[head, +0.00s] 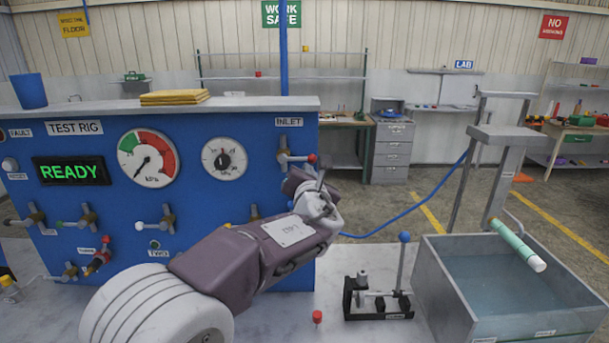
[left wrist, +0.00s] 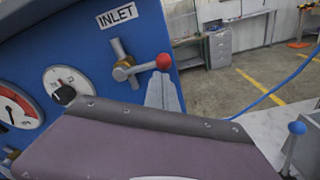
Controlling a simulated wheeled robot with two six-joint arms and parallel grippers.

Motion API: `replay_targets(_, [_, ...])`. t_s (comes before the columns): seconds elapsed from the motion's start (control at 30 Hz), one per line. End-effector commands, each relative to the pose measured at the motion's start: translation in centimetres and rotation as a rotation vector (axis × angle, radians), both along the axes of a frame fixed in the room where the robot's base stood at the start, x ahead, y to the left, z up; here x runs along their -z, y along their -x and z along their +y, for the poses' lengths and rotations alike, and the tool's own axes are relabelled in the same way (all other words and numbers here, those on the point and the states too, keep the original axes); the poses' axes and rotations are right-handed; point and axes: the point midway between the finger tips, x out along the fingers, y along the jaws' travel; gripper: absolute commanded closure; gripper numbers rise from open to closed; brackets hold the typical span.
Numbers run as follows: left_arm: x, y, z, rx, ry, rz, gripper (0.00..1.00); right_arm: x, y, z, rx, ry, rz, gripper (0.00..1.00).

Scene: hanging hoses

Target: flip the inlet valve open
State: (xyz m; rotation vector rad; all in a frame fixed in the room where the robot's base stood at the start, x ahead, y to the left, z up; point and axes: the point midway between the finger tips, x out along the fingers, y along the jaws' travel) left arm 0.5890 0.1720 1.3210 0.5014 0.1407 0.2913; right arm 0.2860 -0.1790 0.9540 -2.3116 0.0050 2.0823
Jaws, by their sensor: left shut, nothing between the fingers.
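The inlet valve (head: 284,157) is on the right side of the blue test rig panel, under the INLET label (head: 289,122). Its lever points right, roughly level, and ends in a red ball (head: 312,158). In the left wrist view the brass valve body (left wrist: 119,50) and the red ball (left wrist: 163,61) show clearly. My left gripper (head: 321,176) is just below the red ball. In the left wrist view its grey fingers (left wrist: 165,92) are together and empty, their tips close under the ball; I cannot tell whether they touch it. My right gripper is not in view.
The panel (head: 240,190) carries two gauges, a READY display (head: 70,171) and several other valves. A black stand with a blue-ball lever (head: 404,238) and a grey water tank (head: 480,325) stand at the right. A blue hose (head: 430,200) hangs behind.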

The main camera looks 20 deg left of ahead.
Motion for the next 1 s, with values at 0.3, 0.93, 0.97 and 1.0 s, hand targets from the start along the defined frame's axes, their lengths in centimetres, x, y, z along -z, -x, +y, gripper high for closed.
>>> replay_targets(0.3, [0.1,0.0,0.0,0.0,0.006,-0.002,1.0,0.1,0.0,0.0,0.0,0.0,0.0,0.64])
replay_targets(0.93, [-1.0,-0.1,-0.2,-0.001,0.173,-0.051,1.0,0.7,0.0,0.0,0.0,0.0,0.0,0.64])
replay_targets(0.97, [-1.2,-0.1,-0.2,-0.001,0.193,-0.057,1.0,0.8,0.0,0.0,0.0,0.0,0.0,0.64])
replay_targets(1.0, [-1.3,-0.1,-0.3,-0.001,0.22,-0.066,1.0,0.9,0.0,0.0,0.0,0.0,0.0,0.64])
